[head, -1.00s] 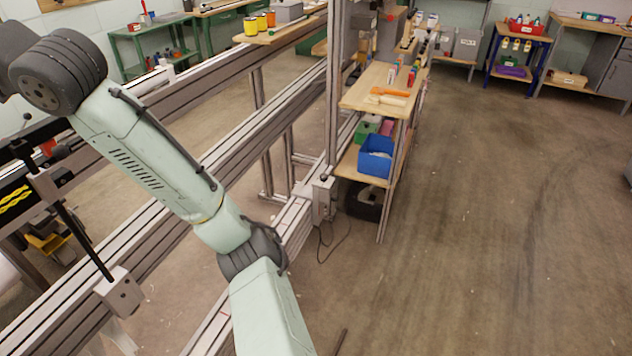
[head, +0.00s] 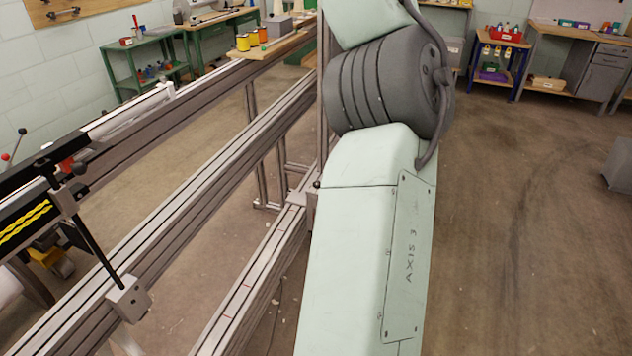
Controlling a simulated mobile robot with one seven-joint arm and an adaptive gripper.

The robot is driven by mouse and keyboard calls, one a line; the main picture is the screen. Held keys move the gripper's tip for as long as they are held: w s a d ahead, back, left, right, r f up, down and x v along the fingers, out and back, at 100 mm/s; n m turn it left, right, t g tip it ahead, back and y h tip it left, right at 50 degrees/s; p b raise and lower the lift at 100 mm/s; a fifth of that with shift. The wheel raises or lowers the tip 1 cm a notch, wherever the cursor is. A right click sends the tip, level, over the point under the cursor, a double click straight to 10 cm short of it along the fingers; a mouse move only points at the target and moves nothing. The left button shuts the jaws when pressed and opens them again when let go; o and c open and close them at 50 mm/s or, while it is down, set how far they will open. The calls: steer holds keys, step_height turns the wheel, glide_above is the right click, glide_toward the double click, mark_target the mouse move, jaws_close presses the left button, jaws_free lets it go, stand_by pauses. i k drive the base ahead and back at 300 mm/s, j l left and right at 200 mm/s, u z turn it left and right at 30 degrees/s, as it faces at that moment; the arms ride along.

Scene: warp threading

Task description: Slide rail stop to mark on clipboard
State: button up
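Long aluminium rails (head: 200,156) run from the lower left towards the back. A grey block (head: 128,298) with a black rod rising from it sits on the middle rail at the lower left; I cannot tell whether it is the rail stop. Small red marks (head: 236,301) show on the nearer low rail. I cannot make out a clipboard. My arm (head: 365,235) fills the centre right and hides part of the frame and the shelf behind it. My gripper is outside the view.
A black and yellow-striped assembly with a red part (head: 68,164) stands at the left edge. Yellow and orange spools (head: 252,39) stand on a wooden board at the back. A green bench (head: 150,55) and a blue cart (head: 503,58) stand by the walls. The floor at right (head: 520,220) is mostly clear.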

mark_target(309, 199)
steer(key=i+l, duration=0.4)
steer(key=i, duration=0.2)
steer(key=i+l, duration=0.4)
steer(key=i, duration=0.2)
steer(key=i+l, duration=0.45)
steer(key=i, duration=0.15)
